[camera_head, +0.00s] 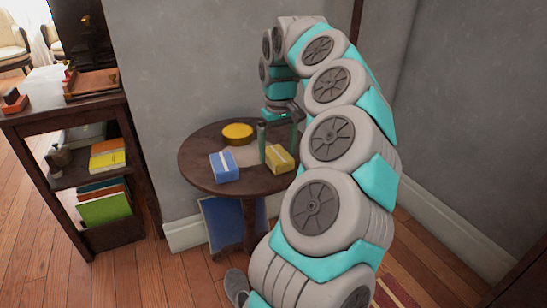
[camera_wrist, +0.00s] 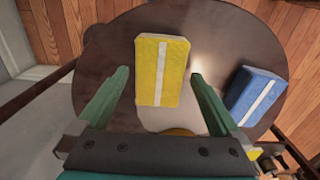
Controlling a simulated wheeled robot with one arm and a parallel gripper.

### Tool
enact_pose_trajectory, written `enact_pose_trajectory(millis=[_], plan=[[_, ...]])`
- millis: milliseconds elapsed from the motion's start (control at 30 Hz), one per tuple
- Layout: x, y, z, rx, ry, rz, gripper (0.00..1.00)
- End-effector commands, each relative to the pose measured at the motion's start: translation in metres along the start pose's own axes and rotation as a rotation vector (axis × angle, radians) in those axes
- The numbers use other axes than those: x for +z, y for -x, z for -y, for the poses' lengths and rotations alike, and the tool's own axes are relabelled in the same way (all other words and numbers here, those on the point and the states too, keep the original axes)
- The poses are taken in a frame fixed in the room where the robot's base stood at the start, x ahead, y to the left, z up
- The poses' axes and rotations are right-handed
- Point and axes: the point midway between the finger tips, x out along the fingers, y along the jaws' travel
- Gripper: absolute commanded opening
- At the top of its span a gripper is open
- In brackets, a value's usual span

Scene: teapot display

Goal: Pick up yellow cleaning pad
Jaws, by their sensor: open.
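The yellow cleaning pad (camera_head: 279,159) has a pale stripe and lies on the round dark table (camera_head: 205,172). In the wrist view the yellow pad (camera_wrist: 162,70) lies beyond and between my two fingertips. My gripper (camera_wrist: 158,75) is open and empty, and its green fingers stand on either side of the pad's lower part. In the head view my gripper (camera_head: 278,138) is over the table, right at the pad. I cannot tell whether a finger touches it.
A blue pad (camera_head: 224,166) with a white stripe lies left of the yellow pad; it also shows in the wrist view (camera_wrist: 256,95). A dark shelf (camera_head: 60,120) with books stands at left. Grey walls close off the back.

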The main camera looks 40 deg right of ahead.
Motion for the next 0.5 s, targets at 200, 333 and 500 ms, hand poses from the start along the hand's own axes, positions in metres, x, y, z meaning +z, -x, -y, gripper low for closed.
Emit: enact_pose_trajectory(millis=[200,333,500], plan=[[0.000,-0.017,0.000,0.000,0.001,-0.001,1.00],[0.000,-0.017,0.000,0.000,0.000,-0.001,1.00],[0.000,-0.017,0.000,0.000,0.000,-0.001,0.82]])
